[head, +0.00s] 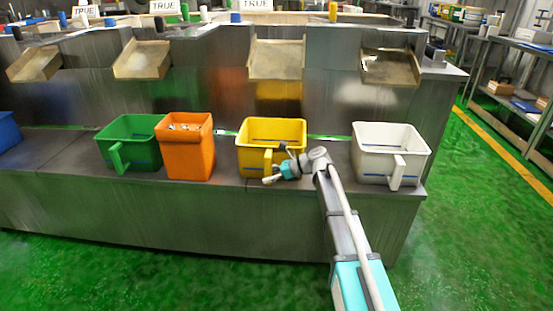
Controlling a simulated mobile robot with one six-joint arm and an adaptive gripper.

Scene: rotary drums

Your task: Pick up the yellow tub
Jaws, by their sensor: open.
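The yellow tub (255,130) stands upright on the grey metal ledge, between an orange bin and a white tub. It is open at the top, and a yellow handle (268,160) juts from its front. My gripper (267,180) is at the tub's front, low by the handle, with its fingers pointing left. The gripper is open. It is small in the picture, and I cannot tell whether a finger touches the handle. My wrist hides the tub's lower right front corner.
The orange bin (188,155), with some items in it, and a green tub (130,140) stand to the left. The white tub (390,140) stands to the right of my arm. Metal chutes (276,60) jut out above the ledge (100,190). The green floor (470,220) at right is clear.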

